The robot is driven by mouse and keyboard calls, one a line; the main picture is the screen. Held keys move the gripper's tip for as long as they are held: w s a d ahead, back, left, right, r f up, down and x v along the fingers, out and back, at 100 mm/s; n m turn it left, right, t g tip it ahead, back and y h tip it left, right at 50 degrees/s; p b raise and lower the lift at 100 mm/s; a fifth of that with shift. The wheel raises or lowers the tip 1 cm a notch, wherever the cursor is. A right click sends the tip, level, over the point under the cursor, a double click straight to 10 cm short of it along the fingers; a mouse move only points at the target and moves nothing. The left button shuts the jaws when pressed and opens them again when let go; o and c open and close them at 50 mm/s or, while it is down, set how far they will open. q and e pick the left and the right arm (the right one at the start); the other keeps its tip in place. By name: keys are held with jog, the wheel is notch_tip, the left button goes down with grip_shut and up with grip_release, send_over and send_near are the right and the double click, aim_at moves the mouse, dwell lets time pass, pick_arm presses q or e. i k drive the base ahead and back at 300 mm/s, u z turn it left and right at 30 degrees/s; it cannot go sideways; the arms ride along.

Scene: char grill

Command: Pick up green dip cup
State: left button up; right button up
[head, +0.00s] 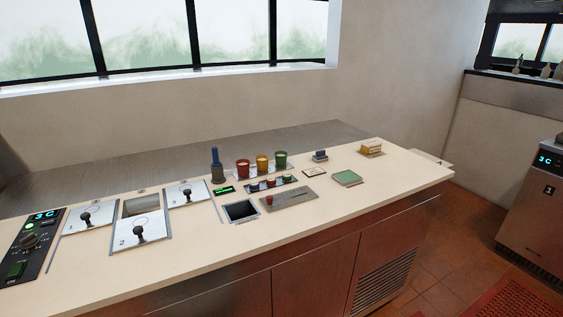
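A green cup (281,160) stands upright on the cream counter, at the right end of a row with a yellow cup (262,163) and a red cup (243,167). In front of the row is a small dark tray (272,186) holding several small round items. One at its right end (288,179) looks dark green, but it is too small to tell clearly. Neither of my grippers shows in the head view.
Left of the cups stands a dark blue bottle-like object (216,165). A green pad (347,178), a blue item (320,156) and a yellow block (371,149) lie to the right.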

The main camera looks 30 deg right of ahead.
aim_at(280, 157)
jog(key=z, duration=0.45)
jog(key=k, duration=0.55)
jog(key=z, duration=1.4)
jog(key=i, duration=1.75)
jog(key=u, duration=0.6)
